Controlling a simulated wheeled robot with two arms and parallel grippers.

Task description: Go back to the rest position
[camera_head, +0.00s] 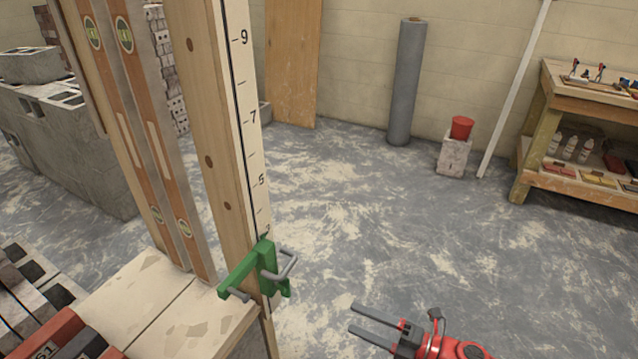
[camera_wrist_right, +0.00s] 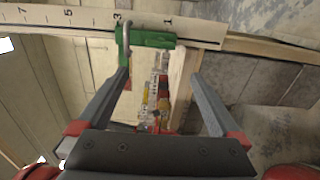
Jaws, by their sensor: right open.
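My right gripper (camera_head: 352,317) is at the bottom centre of the head view, its two grey fingers apart with nothing between them. Its fingers point left toward a green clamp (camera_head: 267,268) with grey metal loops, which sits low on a numbered wooden post (camera_head: 212,140). A gap of floor shows between fingertips and clamp in the head view. In the right wrist view the open fingers (camera_wrist_right: 160,73) frame the same clamp (camera_wrist_right: 152,39) on the post (camera_wrist_right: 205,28) beyond them. I do not see my left gripper.
Two spirit levels (camera_head: 148,150) lean beside the post above a pale bench top (camera_head: 140,300). Grey blocks (camera_head: 75,145) stand at left. The middle floor is clear.

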